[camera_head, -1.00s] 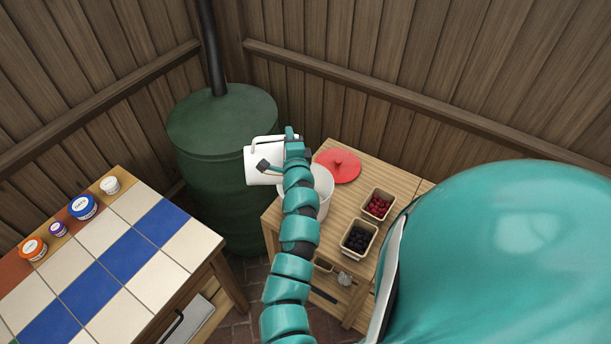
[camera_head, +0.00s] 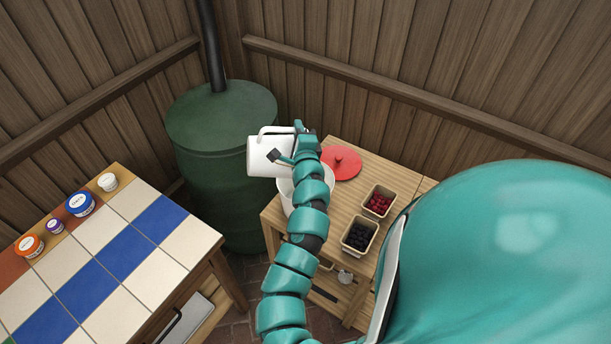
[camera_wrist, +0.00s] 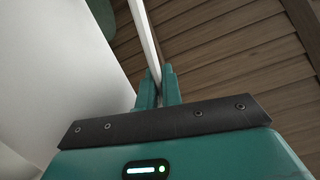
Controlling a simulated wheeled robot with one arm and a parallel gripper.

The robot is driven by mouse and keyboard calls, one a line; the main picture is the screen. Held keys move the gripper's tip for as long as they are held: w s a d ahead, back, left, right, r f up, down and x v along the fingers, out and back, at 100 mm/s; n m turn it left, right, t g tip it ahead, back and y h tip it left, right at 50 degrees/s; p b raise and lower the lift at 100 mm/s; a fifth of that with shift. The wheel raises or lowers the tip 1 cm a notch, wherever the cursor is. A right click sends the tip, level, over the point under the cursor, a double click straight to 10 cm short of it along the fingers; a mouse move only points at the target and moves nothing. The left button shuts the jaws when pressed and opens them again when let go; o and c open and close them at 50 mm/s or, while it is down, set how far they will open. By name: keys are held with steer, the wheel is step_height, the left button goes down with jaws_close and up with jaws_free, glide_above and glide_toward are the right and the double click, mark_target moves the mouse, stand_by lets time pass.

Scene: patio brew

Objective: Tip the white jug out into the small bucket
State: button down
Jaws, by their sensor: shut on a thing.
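The small white bucket (camera_head: 286,192) stands on the table just below the jug, partly hidden by my arm. The jug's inside and any liquid are out of sight.
A red lid (camera_head: 342,163) and two berry trays, red (camera_head: 378,201) and dark (camera_head: 359,235), are on the small table (camera_head: 335,207). A green barrel (camera_head: 222,130) stands close behind the jug. A tiled table (camera_head: 120,270) with several small tubs is at left.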

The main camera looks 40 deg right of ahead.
steer(key=shift+s+d+f+m+b, duration=0.1)
steer(key=shift+s+d+m+b, duration=0.2)
steer(key=shift+d+m+b, duration=0.25)
steer(key=shift+s+d+m+b, duration=0.25)
steer(key=shift+d+m, duration=0.05)
steer(key=shift+d, duration=0.4)
steer(key=shift+s+d+f+m+b, duration=0.1)
steer(key=shift+s+d+m+b, duration=0.2)
steer(key=shift+d+m+b, duration=0.25)
steer(key=shift+s+d+f+m, duration=0.15)
steer(key=shift+s+d+m, duration=0.2)
steer(key=shift+d, duration=0.3)
steer(key=shift+s+d+f+m, duration=0.2)
steer(key=shift+d+m, duration=0.15)
steer(key=shift+d, duration=0.25)
stand_by(0.4)
